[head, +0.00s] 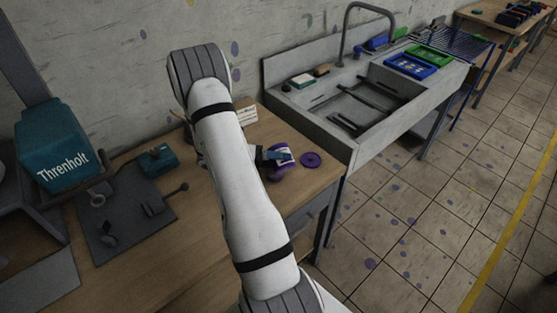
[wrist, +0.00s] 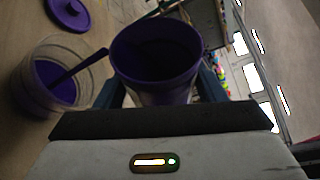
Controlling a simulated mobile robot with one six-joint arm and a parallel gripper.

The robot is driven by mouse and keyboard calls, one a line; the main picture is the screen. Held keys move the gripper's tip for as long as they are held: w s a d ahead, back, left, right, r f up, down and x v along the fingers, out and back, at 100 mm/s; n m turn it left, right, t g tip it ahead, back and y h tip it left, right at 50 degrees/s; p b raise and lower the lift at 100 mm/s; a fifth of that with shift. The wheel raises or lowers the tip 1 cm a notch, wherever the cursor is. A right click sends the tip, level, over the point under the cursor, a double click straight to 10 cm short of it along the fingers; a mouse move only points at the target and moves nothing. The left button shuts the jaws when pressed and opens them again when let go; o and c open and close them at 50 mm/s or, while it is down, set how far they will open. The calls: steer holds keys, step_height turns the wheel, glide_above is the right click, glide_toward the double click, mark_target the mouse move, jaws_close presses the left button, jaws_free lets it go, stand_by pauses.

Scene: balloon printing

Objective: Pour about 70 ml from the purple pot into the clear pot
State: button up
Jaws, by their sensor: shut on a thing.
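The purple pot (wrist: 158,85) is between the blue fingers of my gripper (wrist: 162,92) in the wrist view. Its round mouth is open and its inside is dark, so its level cannot be read. In the head view my gripper (head: 270,154) holds it above the wooden bench; its exact tilt is hard to tell. The clear pot (wrist: 88,70) stands just left of the purple pot in the wrist view. It has purple paint in the bottom and a dark purple stick leaning over its rim. In the head view the clear pot is not clearly distinguishable.
A purple lid (head: 311,159) lies flat on the bench near its right edge. A small white card (head: 243,115) stands behind my arm. A grey sink (head: 375,100) adjoins on the right. A dark mat with tools (head: 120,225) and a teal Threnholt machine (head: 55,150) are left.

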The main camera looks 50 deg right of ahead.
stand_by(0.4)
steer(key=shift+s+r+m+t+b, duration=0.1)
steer(key=shift+m+t+b, duration=0.3)
steer(key=shift+m, duration=0.6)
steer(key=shift+f+m+t+b, duration=0.2)
steer(key=shift+m+t+b, duration=0.4)
steer(key=shift+m+b, duration=0.25)
steer(key=shift+r+m+t, duration=0.2)
steer(key=shift+m+t, duration=0.1)
steer(key=shift+m, duration=0.05)
steer(key=shift+b, duration=0.3)
